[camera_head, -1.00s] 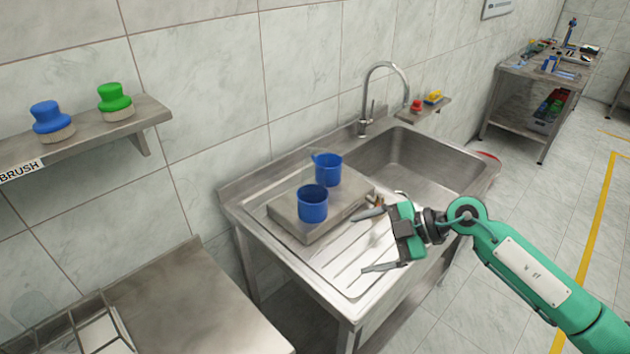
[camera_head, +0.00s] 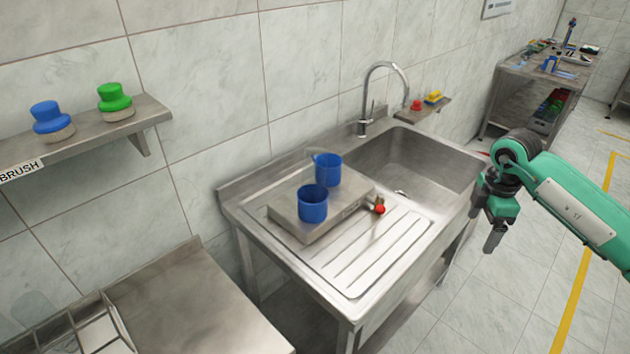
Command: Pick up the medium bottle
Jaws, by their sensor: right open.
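I see nothing that is clearly a medium bottle. Two blue cups stand on the platform, a front one (camera_head: 313,204) and a rear one (camera_head: 328,170). My right gripper (camera_head: 491,232) is to the right of the sink, pointing down, open and with nothing seen between its fingers. It is apart from the cups and the small item. My left gripper is out of view.
The steel sink (camera_head: 440,150) has a ribbed drainboard (camera_head: 375,255) and a tall faucet (camera_head: 385,68). A wall shelf (camera_head: 85,138) holds a blue and a green brush. A cluttered table (camera_head: 540,70) stands at the back right. Floor at right is clear.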

